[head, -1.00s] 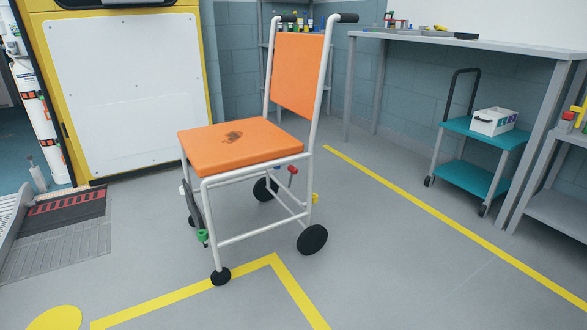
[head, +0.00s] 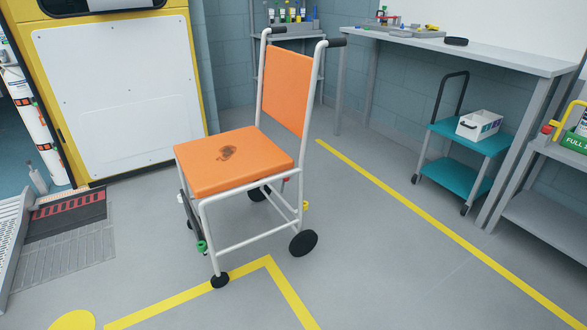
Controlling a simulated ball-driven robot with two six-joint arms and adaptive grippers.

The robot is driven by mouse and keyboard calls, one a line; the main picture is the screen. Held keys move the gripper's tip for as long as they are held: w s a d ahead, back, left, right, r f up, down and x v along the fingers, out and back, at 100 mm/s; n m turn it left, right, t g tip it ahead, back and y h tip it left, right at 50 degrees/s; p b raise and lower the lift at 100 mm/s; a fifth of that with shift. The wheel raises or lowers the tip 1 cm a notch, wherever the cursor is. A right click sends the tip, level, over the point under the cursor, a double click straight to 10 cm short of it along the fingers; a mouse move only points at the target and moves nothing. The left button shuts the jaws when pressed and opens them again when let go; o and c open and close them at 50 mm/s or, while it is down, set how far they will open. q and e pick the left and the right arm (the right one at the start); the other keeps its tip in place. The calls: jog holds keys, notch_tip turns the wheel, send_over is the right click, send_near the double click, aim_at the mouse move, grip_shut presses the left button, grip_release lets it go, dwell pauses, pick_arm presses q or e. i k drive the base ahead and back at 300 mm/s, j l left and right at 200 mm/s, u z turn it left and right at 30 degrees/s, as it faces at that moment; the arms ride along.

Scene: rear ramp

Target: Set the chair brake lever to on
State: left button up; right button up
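The chair (head: 238,160) has an orange seat and back on a white tube frame with black wheels. It stands upright on the grey floor in the middle of the view. A small red knob (head: 286,179) shows under the rear of the seat, mostly hidden by seat and frame. A yellow part (head: 306,205) sits lower, near the rear wheel (head: 303,243). A green part (head: 202,246) is low at the front leg. I cannot tell which of these is the brake lever, or its setting. Neither of my grippers is in view.
A yellow-framed white panel (head: 120,90) and a ramp (head: 60,235) are at left. A grey workbench (head: 470,55), a teal trolley (head: 455,185) and a shelf (head: 545,215) are at right. Yellow lines (head: 420,220) mark the floor. The floor right of the chair is clear.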

aim_at(286, 179)
jog(key=i+l+z, duration=0.2)
jog(key=i+z, duration=0.15)
jog(key=i, duration=0.2)
jog(key=i+l+z, duration=0.1)
jog(key=i+z, duration=0.25)
jog(key=i, duration=0.2)
jog(key=i+j+z, duration=0.1)
jog(key=i+z, duration=0.3)
jog(key=i+u, duration=0.1)
jog(key=i, duration=0.4)
jog(key=i+l+u, duration=0.1)
jog(key=i, duration=0.45)
jog(key=i+u, duration=0.2)
jog(key=u, duration=0.25)
jog(key=i+l+u, duration=0.2)
jog(key=u, duration=0.3)
jog(key=i+l+u, duration=0.2)
jog(key=u, duration=0.25)
